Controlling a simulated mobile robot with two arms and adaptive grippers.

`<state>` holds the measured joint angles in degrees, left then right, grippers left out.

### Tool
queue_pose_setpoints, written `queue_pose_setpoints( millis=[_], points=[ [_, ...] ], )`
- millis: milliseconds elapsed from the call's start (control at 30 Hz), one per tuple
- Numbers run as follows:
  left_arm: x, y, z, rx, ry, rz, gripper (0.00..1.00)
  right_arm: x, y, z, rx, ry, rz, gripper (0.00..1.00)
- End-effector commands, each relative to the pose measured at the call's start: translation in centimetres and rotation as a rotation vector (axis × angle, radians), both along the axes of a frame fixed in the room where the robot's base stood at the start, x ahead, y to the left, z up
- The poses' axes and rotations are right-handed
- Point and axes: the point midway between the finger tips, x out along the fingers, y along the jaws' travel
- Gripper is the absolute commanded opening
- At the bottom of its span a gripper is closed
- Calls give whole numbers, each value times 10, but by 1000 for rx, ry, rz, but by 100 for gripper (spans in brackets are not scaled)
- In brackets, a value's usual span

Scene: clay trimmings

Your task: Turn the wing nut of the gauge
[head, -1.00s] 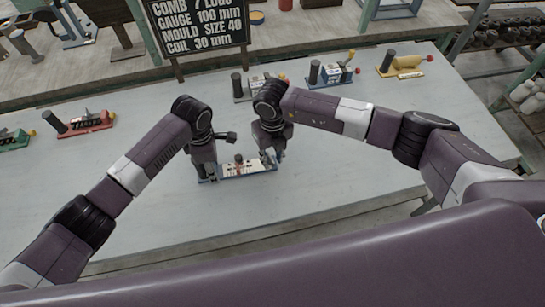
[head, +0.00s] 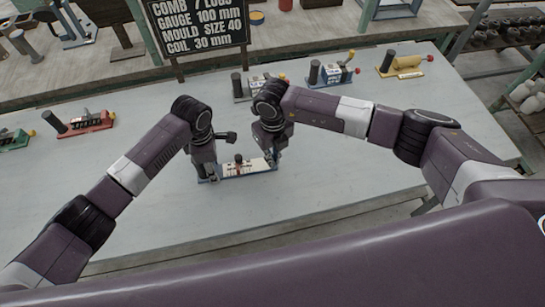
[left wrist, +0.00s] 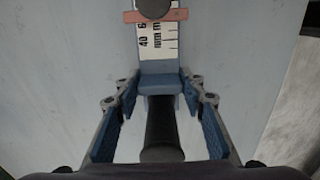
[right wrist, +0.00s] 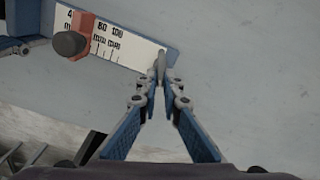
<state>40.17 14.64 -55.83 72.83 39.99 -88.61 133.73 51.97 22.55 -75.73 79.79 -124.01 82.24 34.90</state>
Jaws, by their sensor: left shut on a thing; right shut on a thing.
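The gauge (head: 246,169) lies on the table, with a blue base, a white scale marked 40 to 100 and a red slider (right wrist: 84,24) with a dark round knob (right wrist: 69,44). The slider stands between the 40 and 80 marks. My left gripper (left wrist: 158,88) is shut on the gauge's handle end, around the black handle (left wrist: 160,130) and blue block. My right gripper (right wrist: 163,82) is shut at the scale's 100 end on a thin grey upright piece (right wrist: 161,62), apparently the wing nut seen edge-on. My right gripper (head: 272,158) partly hides that end in the head view.
Similar gauges stand farther back: yellow (head: 402,65), blue (head: 332,72), grey (head: 250,88), red (head: 87,122) and green (head: 12,139). A black sign (head: 197,27) stands behind the table (head: 330,195). The tabletop around the held gauge is clear.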

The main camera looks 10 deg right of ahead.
Motion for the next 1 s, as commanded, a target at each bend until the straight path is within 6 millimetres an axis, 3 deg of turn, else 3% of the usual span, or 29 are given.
queue_pose_setpoints(
  millis=[1000],
  points=[
    [0,0,0,1,-1,-1,0,9,-8,1,-1,0,920,0]
  ],
)
